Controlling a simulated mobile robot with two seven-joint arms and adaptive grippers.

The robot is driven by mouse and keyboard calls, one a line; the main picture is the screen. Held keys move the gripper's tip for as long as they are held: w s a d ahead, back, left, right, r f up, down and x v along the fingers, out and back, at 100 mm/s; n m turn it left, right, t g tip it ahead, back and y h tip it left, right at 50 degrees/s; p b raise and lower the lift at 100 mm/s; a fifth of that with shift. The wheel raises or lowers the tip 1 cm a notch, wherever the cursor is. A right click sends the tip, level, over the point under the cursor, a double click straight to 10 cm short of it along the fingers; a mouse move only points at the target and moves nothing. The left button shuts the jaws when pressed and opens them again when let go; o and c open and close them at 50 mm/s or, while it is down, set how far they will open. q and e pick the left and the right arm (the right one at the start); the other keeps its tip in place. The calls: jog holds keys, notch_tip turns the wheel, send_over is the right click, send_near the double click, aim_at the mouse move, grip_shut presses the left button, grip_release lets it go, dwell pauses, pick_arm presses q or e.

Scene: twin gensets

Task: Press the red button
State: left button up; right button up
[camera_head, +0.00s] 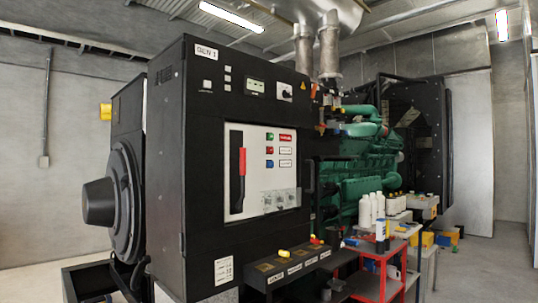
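The black genset cabinet marked GEN 1 (213,52) stands in the middle left, with a light panel (258,190) on its front. A column of small coloured buttons sits near the top of this panel. One of them looks like a red button (270,150), but it is very small here. Another small red knob or button (315,240) shows lower down, at the far end of a low black box (290,268) in front of the cabinet. I cannot tell which red one the task names. Neither of my grippers is in view.
A long handle with a red grip (242,161) is on the panel's left. A green engine (365,165) stands behind the cabinet. A red cart (385,258) and white bottles (372,208) are at the right.

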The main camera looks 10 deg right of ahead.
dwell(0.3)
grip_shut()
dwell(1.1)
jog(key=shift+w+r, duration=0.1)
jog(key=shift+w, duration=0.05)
